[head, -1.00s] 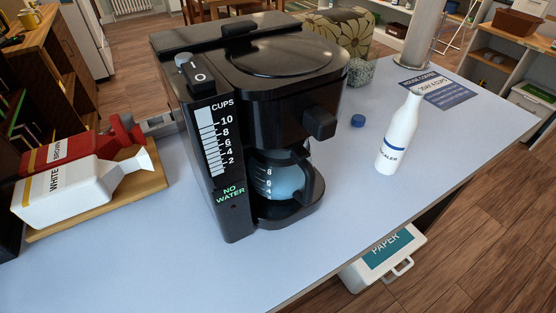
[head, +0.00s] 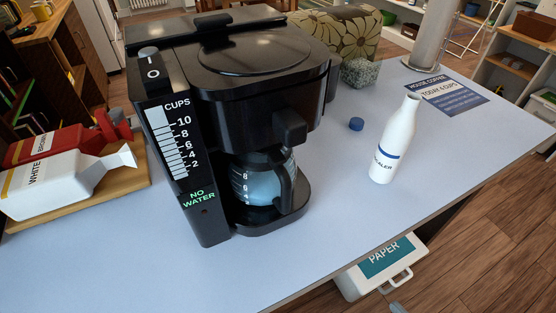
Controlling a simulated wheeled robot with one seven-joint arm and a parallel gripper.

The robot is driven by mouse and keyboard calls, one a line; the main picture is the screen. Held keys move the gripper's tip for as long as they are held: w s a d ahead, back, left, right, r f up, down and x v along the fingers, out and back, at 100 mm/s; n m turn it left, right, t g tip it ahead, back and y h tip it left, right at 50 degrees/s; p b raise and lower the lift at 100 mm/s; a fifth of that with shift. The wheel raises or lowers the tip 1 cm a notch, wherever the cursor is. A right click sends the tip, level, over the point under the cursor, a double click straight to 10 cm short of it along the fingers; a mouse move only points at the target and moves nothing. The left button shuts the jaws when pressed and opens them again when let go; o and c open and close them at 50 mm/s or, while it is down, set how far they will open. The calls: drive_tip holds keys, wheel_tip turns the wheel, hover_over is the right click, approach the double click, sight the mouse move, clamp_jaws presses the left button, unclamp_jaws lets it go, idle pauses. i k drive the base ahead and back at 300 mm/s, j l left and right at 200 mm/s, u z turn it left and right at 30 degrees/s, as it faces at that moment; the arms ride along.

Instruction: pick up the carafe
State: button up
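The carafe (head: 262,186) is a glass pot with white level marks, bluish contents or tint, and a black handle (head: 287,189) facing right and toward me. It sits upright on the base plate of the black coffee maker (head: 253,70), under its brew head. The coffee maker stands on the pale blue counter and shows a green "NO WATER" sign. A small grey piece, apparently the tip of my gripper (head: 397,307), shows at the bottom edge, right of centre. It is well away from the carafe. Its fingers are cut off by the frame.
A white bottle (head: 396,142) stands right of the coffee maker, with a blue cap (head: 356,124) nearby. A wooden board (head: 138,186) with red and white containers lies left. A white paper bin (head: 383,266) is below the counter edge. Counter (head: 330,210) before the carafe is clear.

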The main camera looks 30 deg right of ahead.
sight(255, 182)
drive_tip(key=l+u, duration=0.2)
drive_tip(key=l, duration=0.7)
drive_tip(key=k+u, duration=0.25)
drive_tip(key=u, duration=0.2)
drive_tip(key=k+u, duration=0.2)
drive_tip(key=u, duration=0.2)
